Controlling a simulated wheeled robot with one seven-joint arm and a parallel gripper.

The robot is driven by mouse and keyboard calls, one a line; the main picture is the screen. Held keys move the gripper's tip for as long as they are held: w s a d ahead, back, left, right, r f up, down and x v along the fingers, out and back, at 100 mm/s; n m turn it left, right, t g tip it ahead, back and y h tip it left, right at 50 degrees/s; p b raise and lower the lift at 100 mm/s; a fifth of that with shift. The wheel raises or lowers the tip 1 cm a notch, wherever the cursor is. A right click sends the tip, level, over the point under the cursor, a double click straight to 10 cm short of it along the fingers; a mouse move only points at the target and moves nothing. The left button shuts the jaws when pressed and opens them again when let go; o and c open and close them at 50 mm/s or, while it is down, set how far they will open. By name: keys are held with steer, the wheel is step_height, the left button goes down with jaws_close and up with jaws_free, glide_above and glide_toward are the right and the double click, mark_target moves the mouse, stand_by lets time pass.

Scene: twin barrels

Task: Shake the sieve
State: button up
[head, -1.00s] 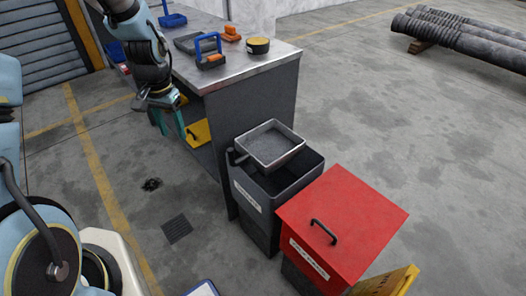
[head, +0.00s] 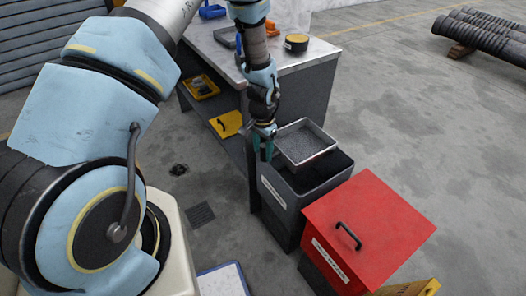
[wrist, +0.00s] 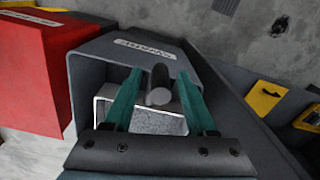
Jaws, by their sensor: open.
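The sieve (head: 318,155) is a square grey metal tray with a mesh floor. It sits at the top of the open dark grey bin (head: 285,212), and part of it also shows in the wrist view (wrist: 150,122). My gripper (head: 263,146) is at the sieve's left side, pointing down. In the wrist view its two teal fingers (wrist: 158,97) are apart, with the dark round handle (wrist: 159,78) between them. I see a gap on each side of the handle. In the head view the gripper hides the handle.
A bin with a red lid (head: 385,220) and black handle stands right of the grey bin. Behind is a metal-topped bench (head: 316,55) with a black and yellow tin (head: 296,42) and yellow trays (head: 227,124) on its shelf. A floor drain (head: 200,215) lies at left.

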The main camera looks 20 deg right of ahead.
steer(key=shift+f, duration=0.75)
steer(key=shift+c, duration=0.3)
steer(key=shift+a, duration=0.1)
jaws_close()
stand_by(0.5)
